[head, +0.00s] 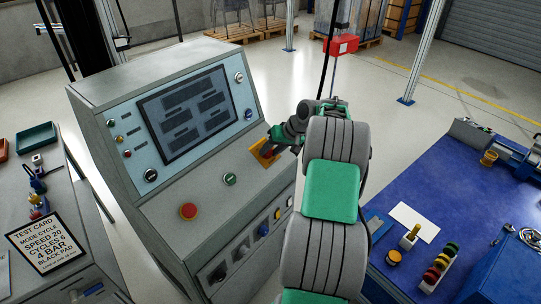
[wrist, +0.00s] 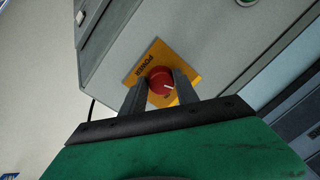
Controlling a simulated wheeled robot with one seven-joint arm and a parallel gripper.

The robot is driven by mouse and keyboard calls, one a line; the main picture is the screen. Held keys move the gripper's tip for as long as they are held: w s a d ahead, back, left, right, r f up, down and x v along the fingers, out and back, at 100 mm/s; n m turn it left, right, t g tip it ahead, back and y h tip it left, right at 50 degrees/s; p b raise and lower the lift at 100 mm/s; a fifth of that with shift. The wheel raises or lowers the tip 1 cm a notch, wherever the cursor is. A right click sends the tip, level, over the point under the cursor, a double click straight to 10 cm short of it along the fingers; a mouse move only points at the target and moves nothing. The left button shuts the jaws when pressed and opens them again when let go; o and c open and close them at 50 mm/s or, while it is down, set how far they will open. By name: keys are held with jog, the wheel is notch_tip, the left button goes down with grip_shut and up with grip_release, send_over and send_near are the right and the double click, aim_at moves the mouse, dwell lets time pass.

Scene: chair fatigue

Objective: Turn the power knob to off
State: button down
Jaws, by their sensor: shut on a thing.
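The power knob (wrist: 160,80) is red with a white pointer line, on a yellow plate (wrist: 141,62) lettered "POWER". It sits on the sloped front of the grey console (head: 203,184). In the wrist view my gripper (wrist: 160,84) has one dark finger on each side of the knob and is shut on it.
A blue workbench (head: 450,205) with small items stands at the right.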

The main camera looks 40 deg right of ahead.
jog(key=shift+n+b, duration=0.5)
jog(key=shift+n, duration=0.5)
jog(key=c, duration=0.9)
grip_release()
jog(key=v, duration=0.8)
jog(key=shift+w, duration=0.1)
